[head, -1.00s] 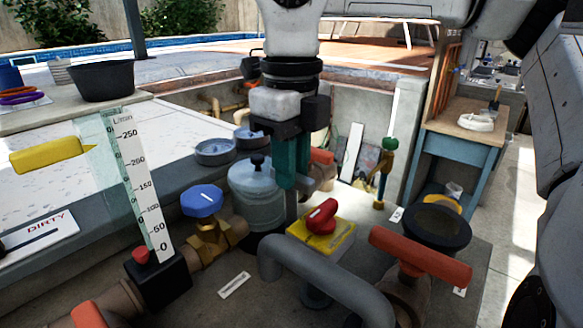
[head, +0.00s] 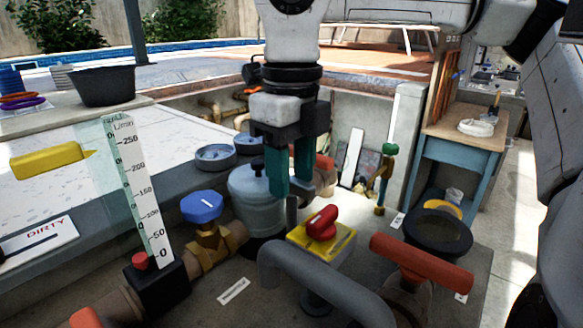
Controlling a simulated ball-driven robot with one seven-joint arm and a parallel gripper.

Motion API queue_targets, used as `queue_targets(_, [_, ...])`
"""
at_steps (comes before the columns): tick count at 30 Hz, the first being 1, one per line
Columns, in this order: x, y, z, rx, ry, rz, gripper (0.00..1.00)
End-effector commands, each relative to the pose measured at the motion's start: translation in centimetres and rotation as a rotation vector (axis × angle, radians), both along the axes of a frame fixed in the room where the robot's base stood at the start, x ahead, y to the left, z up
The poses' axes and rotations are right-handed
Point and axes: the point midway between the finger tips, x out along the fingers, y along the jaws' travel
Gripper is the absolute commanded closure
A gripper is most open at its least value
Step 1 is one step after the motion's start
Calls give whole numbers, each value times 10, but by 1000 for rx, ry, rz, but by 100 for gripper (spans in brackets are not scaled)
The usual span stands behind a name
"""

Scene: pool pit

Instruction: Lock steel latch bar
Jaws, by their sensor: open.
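My gripper (head: 290,190) hangs in the middle of the head view, pointing down, with its two teal fingers apart. A narrow grey upright metal piece (head: 292,212) shows just below and between the fingertips. It may be the steel latch bar, but I cannot tell for sure, nor whether a finger touches it. A yellow-based valve with a red handle (head: 322,222) stands just right of and below the fingers.
A blue-knobbed brass valve (head: 203,207) stands at left, beside a clear flow gauge (head: 140,190). A thick grey curved pipe (head: 330,285) and a red-handled valve (head: 420,262) lie in front. A black round pot (head: 438,230) and a blue workbench (head: 460,150) are at right.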

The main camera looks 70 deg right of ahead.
Motion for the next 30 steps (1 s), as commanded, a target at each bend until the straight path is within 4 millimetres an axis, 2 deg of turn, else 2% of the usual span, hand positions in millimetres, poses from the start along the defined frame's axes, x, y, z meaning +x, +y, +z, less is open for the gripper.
queue_targets(5, [0,0,12,-1,0,-1,57])
queue_targets(18, [1,0,90,-1,-2,-2,57])
queue_targets(24, [0,0,106,0,-1,0,57])
queue_targets(30, [0,0,108,0,0,0,57])
